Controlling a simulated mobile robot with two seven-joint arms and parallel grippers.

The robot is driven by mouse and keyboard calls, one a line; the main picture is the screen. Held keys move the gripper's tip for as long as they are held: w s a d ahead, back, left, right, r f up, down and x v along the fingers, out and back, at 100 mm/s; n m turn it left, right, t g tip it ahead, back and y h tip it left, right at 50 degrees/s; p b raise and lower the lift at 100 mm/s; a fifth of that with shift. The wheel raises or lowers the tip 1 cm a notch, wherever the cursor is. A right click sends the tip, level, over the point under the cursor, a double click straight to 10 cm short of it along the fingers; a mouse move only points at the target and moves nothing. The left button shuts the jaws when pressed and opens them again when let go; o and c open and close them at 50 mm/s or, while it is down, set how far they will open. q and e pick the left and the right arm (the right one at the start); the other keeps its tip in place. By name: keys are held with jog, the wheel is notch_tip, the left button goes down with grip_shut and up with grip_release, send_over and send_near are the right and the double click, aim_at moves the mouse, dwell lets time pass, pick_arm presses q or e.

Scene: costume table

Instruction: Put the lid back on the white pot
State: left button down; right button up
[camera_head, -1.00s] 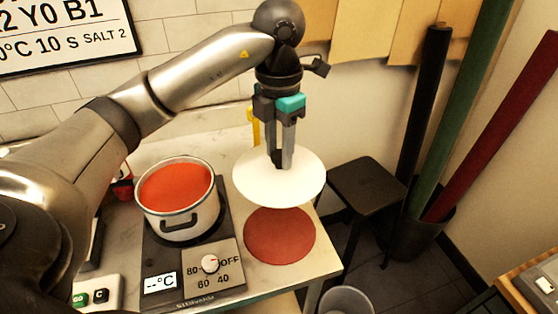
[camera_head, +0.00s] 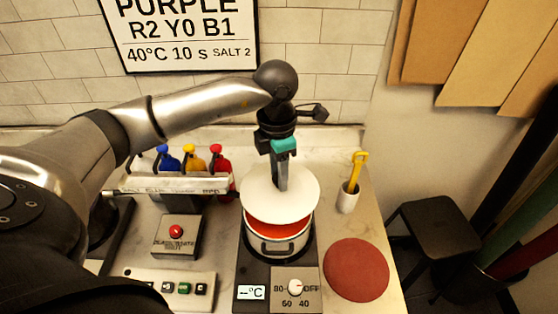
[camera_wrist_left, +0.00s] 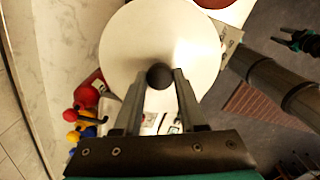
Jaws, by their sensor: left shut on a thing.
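The white pot (camera_head: 267,246) stands on the hotplate with red liquid showing inside its near rim. The white round lid (camera_head: 257,190) is above the pot, covering most of its opening from the head view; a strip of red shows below its near edge. My left gripper (camera_head: 282,186) is shut on the lid's knob.
The hotplate (camera_head: 254,275) has a dial and display in front. A red round mat (camera_head: 356,270) lies bare to the right. A white cup (camera_head: 347,198) with a yellow tool stands behind it. Several coloured bottles (camera_head: 217,165) and a red-button box (camera_head: 177,236) are left.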

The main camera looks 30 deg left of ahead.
aim_at(277, 188)
pick_arm(q)
jog(key=shift+a, duration=0.15)
jog(key=shift+f, duration=0.1)
jog(key=shift+f+b, duration=0.35)
jog(key=shift+f, duration=0.05)
notch_tip(277, 188, down, 4)
jog(key=b, duration=0.2)
jog(key=shift+b, duration=0.4)
jog(key=shift+f+b, duration=0.6)
jog(key=shift+f, duration=0.1)
jog(key=shift+f+b, duration=0.15)
jog(key=shift+b, duration=0.55)
dwell(1.1)
dwell(0.4)
